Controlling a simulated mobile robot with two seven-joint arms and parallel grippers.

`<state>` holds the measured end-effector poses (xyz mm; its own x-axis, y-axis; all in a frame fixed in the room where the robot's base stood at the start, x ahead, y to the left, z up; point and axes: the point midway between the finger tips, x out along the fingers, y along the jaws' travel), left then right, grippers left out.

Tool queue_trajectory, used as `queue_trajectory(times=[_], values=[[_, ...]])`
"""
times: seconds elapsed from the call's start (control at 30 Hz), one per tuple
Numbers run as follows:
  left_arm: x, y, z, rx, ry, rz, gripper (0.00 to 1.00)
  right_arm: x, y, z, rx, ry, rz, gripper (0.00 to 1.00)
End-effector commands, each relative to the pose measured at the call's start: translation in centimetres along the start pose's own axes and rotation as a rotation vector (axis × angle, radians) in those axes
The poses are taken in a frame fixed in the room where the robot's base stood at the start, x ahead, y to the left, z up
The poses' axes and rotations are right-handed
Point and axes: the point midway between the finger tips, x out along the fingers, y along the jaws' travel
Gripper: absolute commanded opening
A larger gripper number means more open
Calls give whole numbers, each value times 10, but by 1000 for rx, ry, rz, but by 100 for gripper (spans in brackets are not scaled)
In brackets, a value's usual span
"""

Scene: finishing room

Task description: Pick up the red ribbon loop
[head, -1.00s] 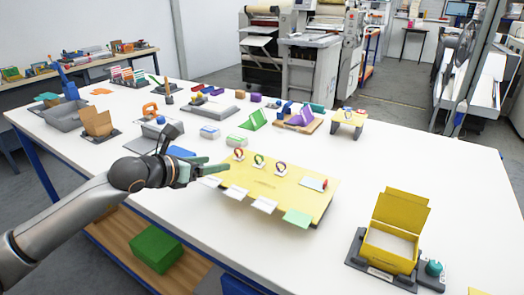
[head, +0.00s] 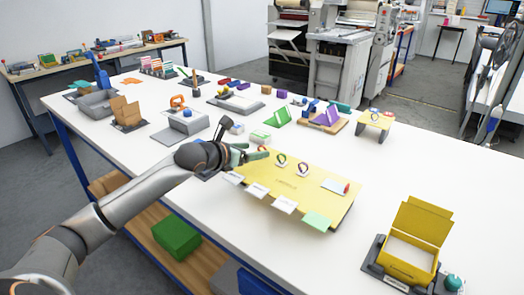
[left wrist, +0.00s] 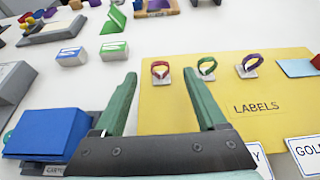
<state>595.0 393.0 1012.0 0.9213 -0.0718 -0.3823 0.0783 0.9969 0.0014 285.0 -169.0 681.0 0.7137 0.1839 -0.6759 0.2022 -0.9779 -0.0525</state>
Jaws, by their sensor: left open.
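The red ribbon loop (left wrist: 160,69) stands upright on a small white holder at the left end of a row on the yellow LABELS board (left wrist: 180,108). A green loop (left wrist: 207,67) and a purple loop (left wrist: 249,62) stand to its right. My left gripper (head: 257,153) is open and empty. In the left wrist view its two green fingers point at the red loop, which shows beyond and between the fingertips. In the head view the fingers largely cover the red loop. My right gripper is not in view.
White label cards (head: 285,206) and a green card (head: 316,221) lie along the board's near edge. A yellow open box (head: 412,250) is at right.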

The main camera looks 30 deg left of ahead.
Motion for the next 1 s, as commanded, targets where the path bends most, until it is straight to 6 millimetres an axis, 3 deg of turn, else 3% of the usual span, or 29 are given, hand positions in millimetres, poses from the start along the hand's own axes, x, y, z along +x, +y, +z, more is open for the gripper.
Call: queue_trajectory(times=[0.4,0.7,1.0], values=[[46,0,2,-3,-1,-1,74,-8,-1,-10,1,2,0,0],[50,0,0,-1,0,-1,74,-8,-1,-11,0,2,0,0],[49,0,0,-1,0,-1,42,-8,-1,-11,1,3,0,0]])
